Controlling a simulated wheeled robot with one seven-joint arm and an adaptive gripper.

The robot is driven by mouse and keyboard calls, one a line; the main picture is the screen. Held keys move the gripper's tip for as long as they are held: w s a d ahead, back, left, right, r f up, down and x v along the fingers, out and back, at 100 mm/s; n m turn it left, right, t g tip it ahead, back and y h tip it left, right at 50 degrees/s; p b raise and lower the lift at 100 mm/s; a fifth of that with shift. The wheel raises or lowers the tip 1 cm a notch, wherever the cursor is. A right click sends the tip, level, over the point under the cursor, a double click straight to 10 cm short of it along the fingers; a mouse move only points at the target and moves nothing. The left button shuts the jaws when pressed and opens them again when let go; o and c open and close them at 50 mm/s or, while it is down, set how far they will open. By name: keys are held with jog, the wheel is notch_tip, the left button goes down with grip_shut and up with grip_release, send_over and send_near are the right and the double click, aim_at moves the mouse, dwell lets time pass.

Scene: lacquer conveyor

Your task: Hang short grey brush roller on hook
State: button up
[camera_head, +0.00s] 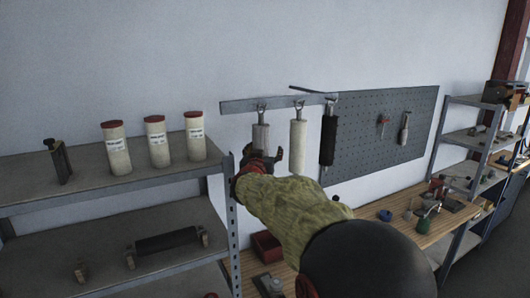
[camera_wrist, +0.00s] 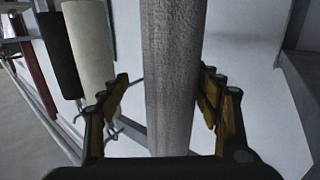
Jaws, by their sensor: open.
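The short grey brush roller (camera_head: 261,136) hangs upright from the leftmost hook (camera_head: 261,107) on the grey wall rail (camera_head: 240,106). My gripper (camera_head: 262,160) is at its lower end, and my arm hides part of it. In the wrist view the grey roller (camera_wrist: 173,70) runs between the two open fingers of my gripper (camera_wrist: 166,100). A gap shows on the left of the roller; the right fingers are close to it, and I cannot tell whether they touch.
A white roller (camera_head: 298,146) and a black roller (camera_head: 328,140) hang to the right. A pegboard (camera_head: 380,125) is behind them. A shelf (camera_head: 100,187) at left holds several red-capped containers (camera_head: 157,142). A wooden workbench (camera_head: 425,235) lies below right.

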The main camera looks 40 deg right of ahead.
jog(key=shift+a, duration=0.1)
jog(key=v, duration=1.1)
jog(key=shift+s+a, duration=0.25)
jog(key=shift+s, duration=0.1)
